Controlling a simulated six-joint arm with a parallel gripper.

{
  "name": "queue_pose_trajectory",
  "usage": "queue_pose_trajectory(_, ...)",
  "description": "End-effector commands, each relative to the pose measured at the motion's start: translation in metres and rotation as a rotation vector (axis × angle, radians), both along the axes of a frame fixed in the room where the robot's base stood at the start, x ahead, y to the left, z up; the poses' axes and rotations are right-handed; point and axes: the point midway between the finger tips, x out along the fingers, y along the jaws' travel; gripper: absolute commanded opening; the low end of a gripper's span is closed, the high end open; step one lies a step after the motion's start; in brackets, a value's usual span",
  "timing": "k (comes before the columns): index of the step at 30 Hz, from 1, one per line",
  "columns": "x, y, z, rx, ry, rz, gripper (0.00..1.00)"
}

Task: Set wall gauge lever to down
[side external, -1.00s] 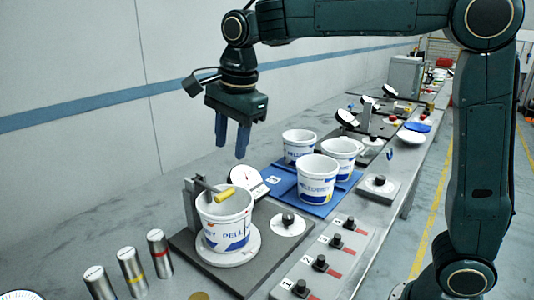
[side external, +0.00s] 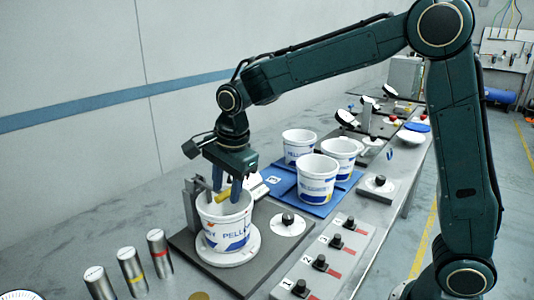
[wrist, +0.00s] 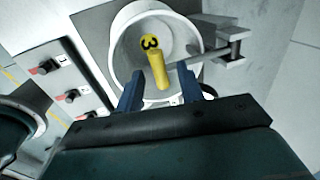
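The wall gauge lever is a grey rod with a yellow handle (side external: 222,197), reaching from a grey post (side external: 192,203) over a white bucket (side external: 225,234). In the wrist view the yellow handle (wrist: 158,72) lies over the bucket's mouth, and its rod runs right to the bracket (wrist: 232,45). My gripper (side external: 226,194) points down just above the bucket, with its blue fingers close to the handle. In the wrist view my gripper (wrist: 160,84) is open, with the handle between and just ahead of the fingertips. Contact cannot be told.
A dial (side external: 258,186) behind the bucket is partly hidden. Several pellet buckets (side external: 316,182) stand on a blue mat (side external: 316,209). A row of black knobs (side external: 335,241) lies at the front right. Several metal cylinders (side external: 131,272) stand at the front left.

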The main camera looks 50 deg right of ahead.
Motion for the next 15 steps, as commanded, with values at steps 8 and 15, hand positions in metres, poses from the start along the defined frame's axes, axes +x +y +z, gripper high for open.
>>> queue_pose_trajectory(8,0.0,0.0,-0.0005,0.0,0.0,0.0,0.32)
queue_pose_trajectory(15,0.0,0.0,-0.0004,0.0,0.001,0.0,0.0)
